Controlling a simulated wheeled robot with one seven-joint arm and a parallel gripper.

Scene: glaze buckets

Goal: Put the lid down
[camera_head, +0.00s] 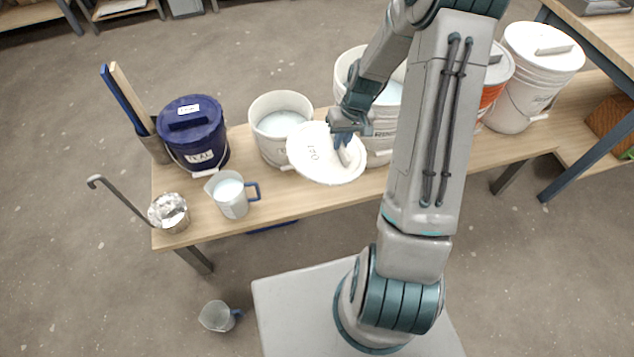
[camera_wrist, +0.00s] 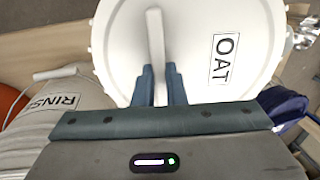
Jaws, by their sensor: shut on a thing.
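A round white lid (camera_head: 315,160) marked OAT hangs tilted in front of the bench buckets in the head view. My gripper (camera_head: 347,138) is shut on the bar handle of this lid. In the wrist view the lid (camera_wrist: 195,60) fills the top middle, and its handle stands between the two fingers of my gripper (camera_wrist: 160,85). An open white bucket (camera_head: 280,108) with pale liquid stands just behind and left of the lid, partly hidden by it. Another open white bucket (camera_head: 388,96) stands behind my arm; the wrist view shows a bucket labelled RINSE (camera_wrist: 60,105) at left.
A blue lidded TEAL bucket (camera_head: 190,128), a measuring jug (camera_head: 231,194) and a ladle in a metal pot (camera_head: 168,211) stand on the bench's left. Lidded orange and white buckets (camera_head: 540,75) stand at right. Bare bench top (camera_head: 290,203) shows along the front edge. Another jug (camera_head: 217,316) is on the floor.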

